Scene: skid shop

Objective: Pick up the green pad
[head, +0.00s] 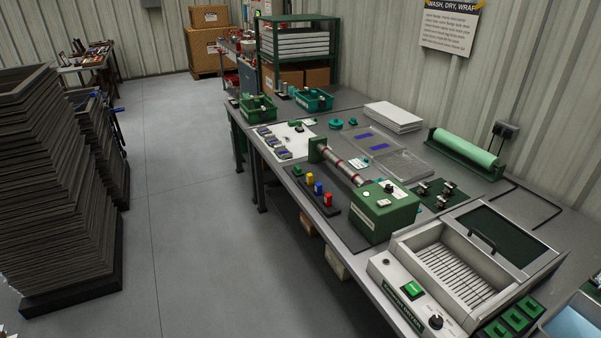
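My gripper is not in view. Several green things lie on the long grey workbench (345,108), and I cannot tell for sure which one is the green pad. A flat dark green mat (458,201) with small metal pieces on it lies right of the green machine box (383,209). Several green blocks (515,318) sit in a dark holder at the bottom right. A small green piece (295,122) lies by the white board (300,142) at the far left part of the bench.
A grey machine (455,263) with a raised rim and slatted basin fills the near bench. Teal bins (313,98) and a green shelf stand at the back. Dark stacked frames (50,170) stand left; the floor (190,210) between is clear.

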